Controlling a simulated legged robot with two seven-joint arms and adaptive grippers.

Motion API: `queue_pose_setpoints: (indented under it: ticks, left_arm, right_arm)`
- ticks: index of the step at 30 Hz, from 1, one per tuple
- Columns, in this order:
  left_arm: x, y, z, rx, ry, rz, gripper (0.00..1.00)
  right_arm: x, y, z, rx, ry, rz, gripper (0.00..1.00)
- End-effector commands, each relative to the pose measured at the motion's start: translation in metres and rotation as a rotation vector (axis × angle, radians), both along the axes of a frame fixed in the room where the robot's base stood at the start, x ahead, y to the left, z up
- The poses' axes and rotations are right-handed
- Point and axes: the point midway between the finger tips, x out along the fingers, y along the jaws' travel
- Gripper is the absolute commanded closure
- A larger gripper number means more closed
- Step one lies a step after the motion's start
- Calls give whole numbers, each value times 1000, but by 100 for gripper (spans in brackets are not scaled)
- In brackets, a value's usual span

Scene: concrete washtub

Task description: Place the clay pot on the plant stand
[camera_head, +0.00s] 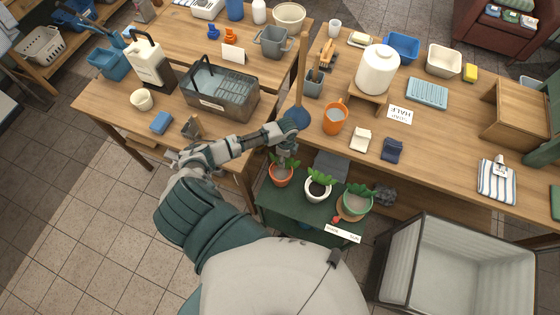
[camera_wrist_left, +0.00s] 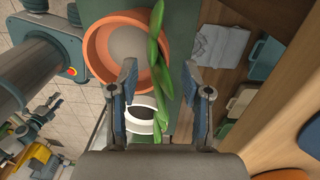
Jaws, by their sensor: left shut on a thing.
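The clay pot (camera_head: 281,177) is orange terracotta, with soil and green leaves, at the left end of the dark green plant stand (camera_head: 285,210). I cannot tell whether its base touches the stand. My left gripper (camera_head: 285,152) is at the pot's far side, shut on its rim. In the left wrist view the gripper (camera_wrist_left: 163,75) has one finger over the pot's opening (camera_wrist_left: 126,38) and one outside its wall, with leaves between them. A white pot (camera_head: 318,190) and a green pot (camera_head: 357,203) with plants stand to the right. My right gripper is not in view.
A wooden workbench (camera_head: 450,125) lies behind the stand, holding an orange mug (camera_head: 335,119) and a blue plunger (camera_head: 298,118). A large grey washtub (camera_head: 455,265) stands at the lower right. Tiled floor is free at the left.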

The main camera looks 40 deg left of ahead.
Motion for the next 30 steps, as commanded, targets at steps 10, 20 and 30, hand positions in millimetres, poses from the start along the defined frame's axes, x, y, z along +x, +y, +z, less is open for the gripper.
queue_pose_setpoints:
  ticks: [10,20,30]
  left_arm:
    - [6,2,-33,-3,-2,1,100]
    - [4,2,-37,2,2,0,29]
    - [5,3,-35,-1,0,0,26]
  right_arm:
    - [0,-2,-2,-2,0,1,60]
    - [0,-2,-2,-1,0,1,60]
    - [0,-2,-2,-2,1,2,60]
